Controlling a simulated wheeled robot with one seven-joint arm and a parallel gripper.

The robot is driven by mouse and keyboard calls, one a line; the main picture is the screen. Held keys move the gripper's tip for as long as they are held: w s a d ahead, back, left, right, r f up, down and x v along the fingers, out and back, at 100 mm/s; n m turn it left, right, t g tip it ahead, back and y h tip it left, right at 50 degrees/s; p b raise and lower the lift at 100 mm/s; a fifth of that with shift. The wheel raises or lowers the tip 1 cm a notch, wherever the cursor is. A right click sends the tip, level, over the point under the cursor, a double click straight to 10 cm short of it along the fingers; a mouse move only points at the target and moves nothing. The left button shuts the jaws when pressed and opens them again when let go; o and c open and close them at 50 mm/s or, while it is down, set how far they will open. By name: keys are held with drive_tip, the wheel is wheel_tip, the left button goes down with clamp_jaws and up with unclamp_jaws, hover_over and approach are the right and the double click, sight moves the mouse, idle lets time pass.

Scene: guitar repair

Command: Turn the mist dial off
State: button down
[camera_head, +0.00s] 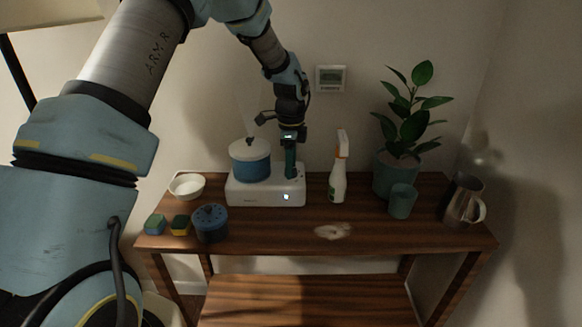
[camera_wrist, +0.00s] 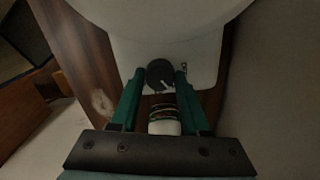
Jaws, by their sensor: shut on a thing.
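The humidifier has a white base (camera_head: 245,193) with a blue tank and white lid (camera_head: 249,152) on its left part. Faint pale mist shows above the lid, and a small light glows on the base's front. The round dark mist dial (camera_wrist: 160,73) with a white pointer line sits on the base top; the pointer slants toward the lower right in the wrist view. My gripper (camera_head: 290,174) points down over the base's right part and hides the dial in the head view. In the wrist view its green fingers (camera_wrist: 160,74) are shut on the dial from both sides.
A spray bottle (camera_head: 338,178) stands close right of the base. A plant pot (camera_head: 395,176), green cup (camera_head: 402,201) and metal pitcher (camera_head: 464,198) stand further right. The front middle tabletop holds only a pale spill (camera_head: 333,231).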

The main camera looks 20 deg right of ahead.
drive_tip(key=n, duration=0.5)
drive_tip(key=shift+n+b, duration=0.3)
drive_tip(key=shift+b, duration=0.1)
drive_tip(key=n, duration=0.5)
drive_tip(key=shift+b, duration=0.3)
drive_tip(key=shift+n, duration=0.4)
drive_tip(key=shift+c, duration=1.9)
unclamp_jaws()
wheel_tip(320, 180, up, 11)
drive_tip(key=b, duration=0.2)
drive_tip(key=shift+f, duration=0.1)
